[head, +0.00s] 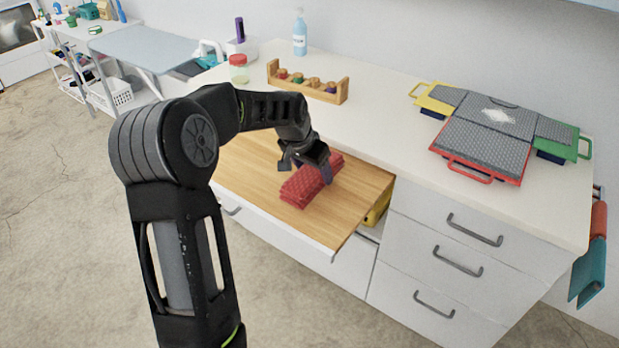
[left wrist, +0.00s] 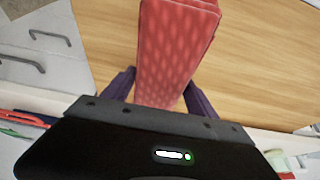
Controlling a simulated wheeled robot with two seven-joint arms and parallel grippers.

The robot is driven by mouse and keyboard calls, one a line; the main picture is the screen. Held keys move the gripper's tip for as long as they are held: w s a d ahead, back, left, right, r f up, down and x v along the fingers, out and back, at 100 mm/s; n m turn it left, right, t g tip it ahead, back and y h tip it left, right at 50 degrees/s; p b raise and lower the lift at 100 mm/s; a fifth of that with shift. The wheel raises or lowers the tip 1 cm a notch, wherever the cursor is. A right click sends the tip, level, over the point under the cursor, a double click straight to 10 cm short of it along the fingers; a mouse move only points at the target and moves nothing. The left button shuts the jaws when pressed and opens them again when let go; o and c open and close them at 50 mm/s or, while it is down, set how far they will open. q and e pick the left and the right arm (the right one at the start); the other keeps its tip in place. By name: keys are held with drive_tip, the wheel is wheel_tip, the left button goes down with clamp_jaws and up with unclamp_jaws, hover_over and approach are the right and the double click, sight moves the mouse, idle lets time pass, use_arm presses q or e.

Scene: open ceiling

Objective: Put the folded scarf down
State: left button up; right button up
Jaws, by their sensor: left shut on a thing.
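The folded scarf (head: 300,190) is red with a raised pattern, a flat narrow bundle. In the head view it is at the wooden pull-out board (head: 235,165); I cannot tell whether it rests on the board or is just above it. My left gripper (head: 322,172) is shut on the scarf from above. In the left wrist view the scarf (left wrist: 175,50) sits between the two purple fingers (left wrist: 158,95) and extends away over the wood. The arm hides part of the board. My right gripper is not in view.
The white counter (head: 370,120) behind holds a wooden rack (head: 308,82) with several coloured pegs, a red-lidded jar (head: 238,68), a blue bottle (head: 300,35) and grey textured panels (head: 485,150) with coloured handles. Bare board shows around the scarf. White drawers (head: 450,260) stand at the right.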

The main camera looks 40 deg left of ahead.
use_arm(q)
drive_tip(key=shift+f, duration=1.9)
drive_tip(key=shift+f, duration=0.1)
drive_tip(key=o, duration=1.5)
drive_tip(key=v, duration=1.2)
drive_tip(key=shift+b, duration=0.4)
